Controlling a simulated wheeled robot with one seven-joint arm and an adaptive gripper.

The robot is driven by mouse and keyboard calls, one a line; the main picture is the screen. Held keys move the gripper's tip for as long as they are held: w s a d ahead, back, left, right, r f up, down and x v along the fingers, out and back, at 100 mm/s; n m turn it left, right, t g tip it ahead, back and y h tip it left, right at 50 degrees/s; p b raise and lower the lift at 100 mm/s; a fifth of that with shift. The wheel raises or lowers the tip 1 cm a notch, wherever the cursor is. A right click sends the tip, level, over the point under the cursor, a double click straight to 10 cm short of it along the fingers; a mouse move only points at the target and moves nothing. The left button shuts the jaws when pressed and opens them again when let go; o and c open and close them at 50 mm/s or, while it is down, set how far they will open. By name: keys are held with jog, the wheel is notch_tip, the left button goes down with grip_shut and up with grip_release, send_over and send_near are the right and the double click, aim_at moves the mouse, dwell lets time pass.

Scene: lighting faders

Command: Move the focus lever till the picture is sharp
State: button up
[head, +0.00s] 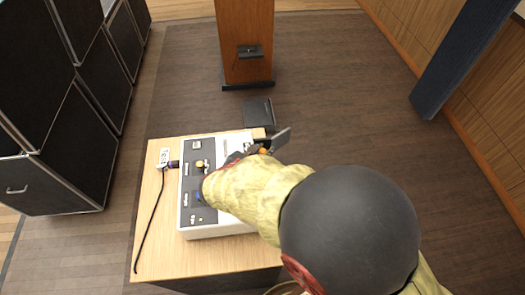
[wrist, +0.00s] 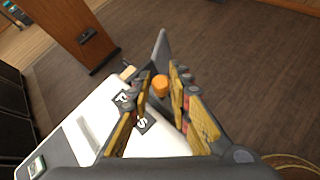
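A lever with an orange knob (wrist: 161,86) shows between the fingers of my gripper (wrist: 160,76) in the wrist view. The fingers are open, one on each side of the knob, with a gap showing; I cannot tell of any touch. In the head view the orange knob (head: 263,151) shows at the far right of the white console (head: 222,229), beside my gripper (head: 254,149). My arm hides much of the console. Black labels with white letters (wrist: 141,122) lie by the left finger. No projected picture can be made out, so its sharpness cannot be told.
The console's grey panel carries a yellow knob (head: 199,164) and a blue knob (head: 198,196). It stands on a wooden table (head: 150,240) with a black cable (head: 148,225) at left. Black cases (head: 65,150) stand left, a wooden lectern (head: 246,40) behind. The floor at right is clear.

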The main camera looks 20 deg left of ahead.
jog(key=shift+o, duration=1.2)
jog(key=shift+s, duration=0.1)
jog(key=v, duration=1.1)
jog(key=shift+s+r, duration=0.2)
jog(key=shift+s, duration=0.15)
